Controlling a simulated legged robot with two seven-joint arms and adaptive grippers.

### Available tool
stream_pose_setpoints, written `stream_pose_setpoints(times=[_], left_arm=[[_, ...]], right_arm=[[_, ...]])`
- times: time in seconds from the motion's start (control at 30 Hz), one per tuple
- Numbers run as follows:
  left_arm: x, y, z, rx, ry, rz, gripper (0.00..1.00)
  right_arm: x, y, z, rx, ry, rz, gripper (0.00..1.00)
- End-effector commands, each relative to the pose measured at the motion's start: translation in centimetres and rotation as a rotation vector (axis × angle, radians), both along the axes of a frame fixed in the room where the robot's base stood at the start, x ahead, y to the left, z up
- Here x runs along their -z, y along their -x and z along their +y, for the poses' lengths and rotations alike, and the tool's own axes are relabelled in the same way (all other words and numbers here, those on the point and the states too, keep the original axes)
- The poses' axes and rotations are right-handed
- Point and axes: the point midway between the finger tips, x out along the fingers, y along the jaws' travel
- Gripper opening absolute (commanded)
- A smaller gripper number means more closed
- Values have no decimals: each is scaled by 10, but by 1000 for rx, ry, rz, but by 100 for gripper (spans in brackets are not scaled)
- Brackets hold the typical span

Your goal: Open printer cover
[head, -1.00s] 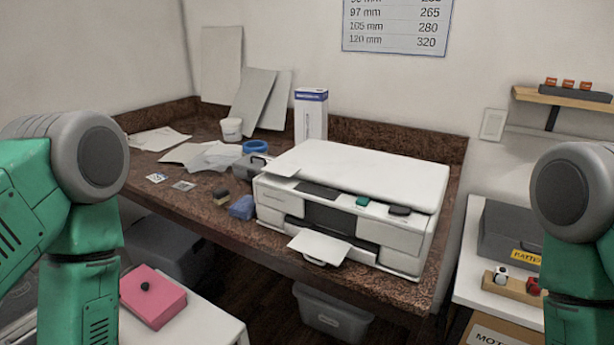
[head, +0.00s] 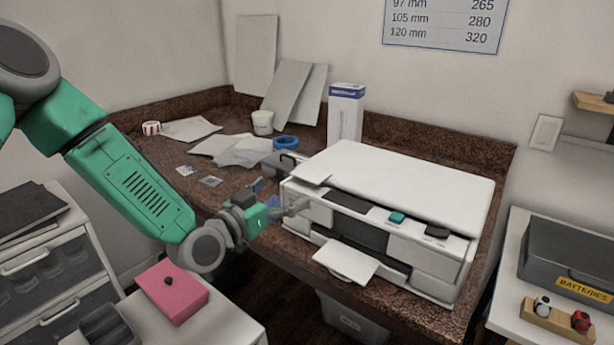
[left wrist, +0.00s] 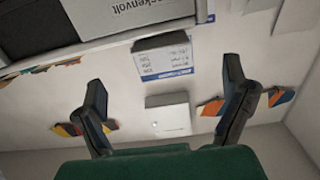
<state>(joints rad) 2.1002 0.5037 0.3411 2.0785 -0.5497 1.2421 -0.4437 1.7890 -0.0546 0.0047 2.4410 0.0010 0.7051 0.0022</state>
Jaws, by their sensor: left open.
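The white printer (head: 390,215) stands on the brown stone counter, its flat cover (head: 405,180) lying closed on top. A paper tray (head: 345,262) sticks out at its front. My left gripper (head: 288,205) is open and empty at the printer's left front corner, close to its side; I cannot tell whether it touches. In the left wrist view, its two dark fingers (left wrist: 165,100) are spread wide with nothing between them. My right gripper is not in view.
A tall white box (head: 345,112), a blue tape roll (head: 286,142) and loose papers lie behind and left of the printer. A pink box (head: 172,292) sits on a white cabinet in front. A batteries case (head: 568,262) stands at right.

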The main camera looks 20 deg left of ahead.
Motion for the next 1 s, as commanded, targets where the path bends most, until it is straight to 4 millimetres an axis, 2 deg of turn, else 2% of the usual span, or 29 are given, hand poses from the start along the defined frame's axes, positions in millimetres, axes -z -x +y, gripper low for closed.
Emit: stream_pose_setpoints(times=[0.2, 0.4, 0.6, 0.83, 0.87, 1.0], left_arm=[[0, -44, -16, 1, 0, 0, 92], [0, -69, -25, 1, 2, 2, 92], [1, -79, -28, 0, 2, 2, 92], [1, -79, -29, 0, 2, 3, 92], [1, -79, -29, 0, 2, 3, 85], [1, -79, -28, 0, 1, 3, 36]], right_arm=[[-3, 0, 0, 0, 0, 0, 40], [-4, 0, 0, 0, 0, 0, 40], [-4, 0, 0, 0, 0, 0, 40], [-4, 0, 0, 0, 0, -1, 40], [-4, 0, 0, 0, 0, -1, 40], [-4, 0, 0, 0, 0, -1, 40]])
